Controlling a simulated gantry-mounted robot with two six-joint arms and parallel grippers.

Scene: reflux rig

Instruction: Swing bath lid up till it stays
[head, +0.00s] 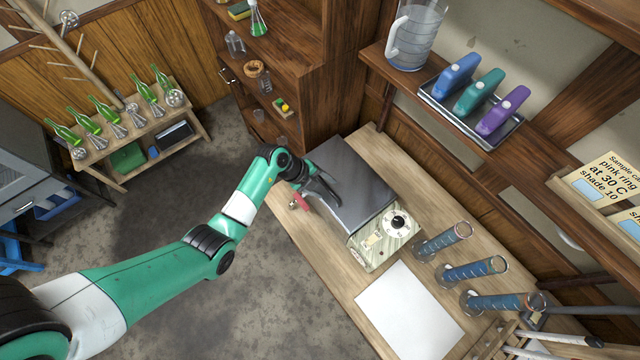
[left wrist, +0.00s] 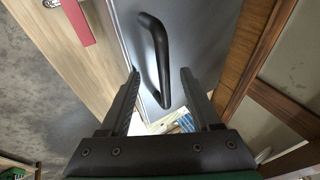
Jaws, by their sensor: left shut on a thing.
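The bath (head: 385,243) is a pale box with a black dial on its front panel, standing on the wooden bench. Its dark grey lid (head: 352,180) appears down over the top; I cannot tell whether it is slightly raised. My left gripper (head: 322,186) is at the lid's left edge. My right gripper is not in view.
A red part (head: 301,202) sticks out near the gripper. Several blue-filled cylinders (head: 470,270) and a white sheet (head: 408,312) are on the bench in front of the bath. A shelf (head: 440,110) with a jug (head: 414,38) and bottles hangs to the upper right.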

